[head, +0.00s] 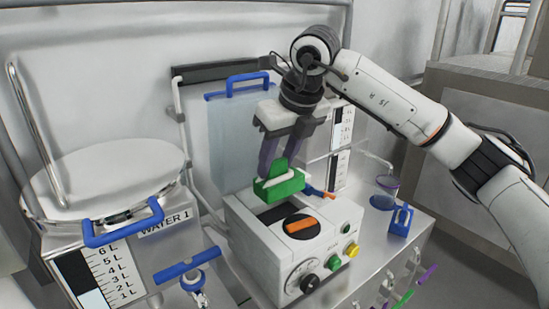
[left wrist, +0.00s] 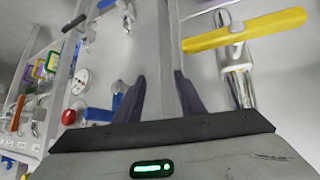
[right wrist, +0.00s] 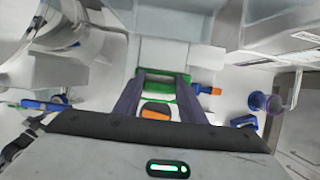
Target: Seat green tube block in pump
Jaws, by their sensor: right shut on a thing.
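The green tube block (head: 279,187) is held by my right gripper (head: 277,165), which is shut on it. The block is at the back of the pump (head: 297,238), over or at the dark recess in its top; I cannot tell whether it touches. A pale tube lies on the block. In the right wrist view the block (right wrist: 181,98) is between the fingertips, beyond the pump's orange knob (right wrist: 155,113). My left gripper (left wrist: 161,95) shows only in the left wrist view, with its fingers apart and nothing between them.
The pump's front carries a dial and several buttons. The WATER 1 vessel (head: 110,180) with blue handles stands at the left. A blue-rimmed beaker (head: 384,192) and a blue clip-like item (head: 401,220) are at the right. A yellow-handled valve (left wrist: 245,30) is near my left gripper.

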